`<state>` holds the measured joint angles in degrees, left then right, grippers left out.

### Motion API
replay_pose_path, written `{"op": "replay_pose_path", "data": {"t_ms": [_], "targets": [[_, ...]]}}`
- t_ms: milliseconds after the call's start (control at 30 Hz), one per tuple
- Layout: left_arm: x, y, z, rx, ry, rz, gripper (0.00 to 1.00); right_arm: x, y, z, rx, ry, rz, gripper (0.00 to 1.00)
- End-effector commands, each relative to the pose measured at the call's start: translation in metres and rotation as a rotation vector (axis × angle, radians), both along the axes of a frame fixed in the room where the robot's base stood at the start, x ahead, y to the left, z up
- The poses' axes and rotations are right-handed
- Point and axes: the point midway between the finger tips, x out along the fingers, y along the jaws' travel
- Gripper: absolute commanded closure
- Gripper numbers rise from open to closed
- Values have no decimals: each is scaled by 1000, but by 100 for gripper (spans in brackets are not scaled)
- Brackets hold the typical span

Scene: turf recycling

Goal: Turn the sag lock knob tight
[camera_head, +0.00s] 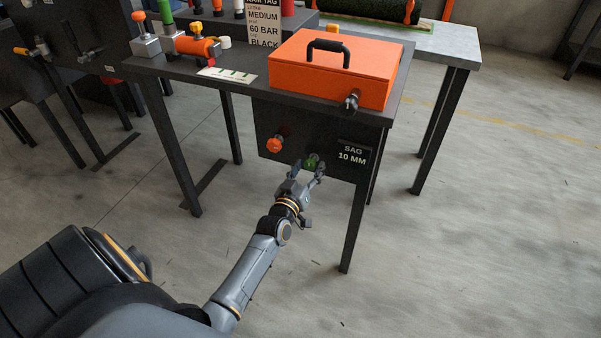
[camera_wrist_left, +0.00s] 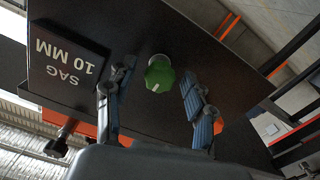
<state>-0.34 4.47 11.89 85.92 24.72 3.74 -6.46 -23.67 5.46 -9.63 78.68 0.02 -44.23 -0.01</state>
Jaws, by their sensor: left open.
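A green knob (camera_head: 312,161) sits on the dark front panel under the table, just left of a sign (camera_head: 352,154) reading SAG 10 MM. The left wrist view shows the knob (camera_wrist_left: 159,74) with a white mark on its face. An orange knob (camera_head: 274,144) is on the same panel further left. I cannot tell from any label which knob is the lock. My left gripper (camera_head: 309,171) is open in front of the green knob. In the wrist view its fingers stand on both sides of the knob, with visible gaps. My right gripper is out of view.
An orange box (camera_head: 330,82) with a black handle stands on the dark table (camera_head: 240,85), above the panel. A dark fitting (camera_head: 351,101) projects from its front. A table leg (camera_head: 354,225) stands right of my gripper. The floor in front is clear.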

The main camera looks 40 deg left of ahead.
Motion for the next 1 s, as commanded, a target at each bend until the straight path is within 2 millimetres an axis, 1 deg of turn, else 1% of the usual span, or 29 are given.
{"op": "replay_pose_path", "data": {"t_ms": [33,300,400,500,600,700,1000], "targets": [[-9,-2,-1,-1,3,0,46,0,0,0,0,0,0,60],[-64,-15,-1,1,4,0,46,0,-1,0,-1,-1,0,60],[-81,-19,0,0,1,1,46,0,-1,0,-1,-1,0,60],[-93,-22,-1,-1,1,1,46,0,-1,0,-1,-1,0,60],[-101,-24,0,0,0,0,46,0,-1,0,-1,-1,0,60],[-104,-25,0,0,0,0,46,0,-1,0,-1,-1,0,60],[-104,-25,0,0,0,0,46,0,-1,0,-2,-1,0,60]]}}
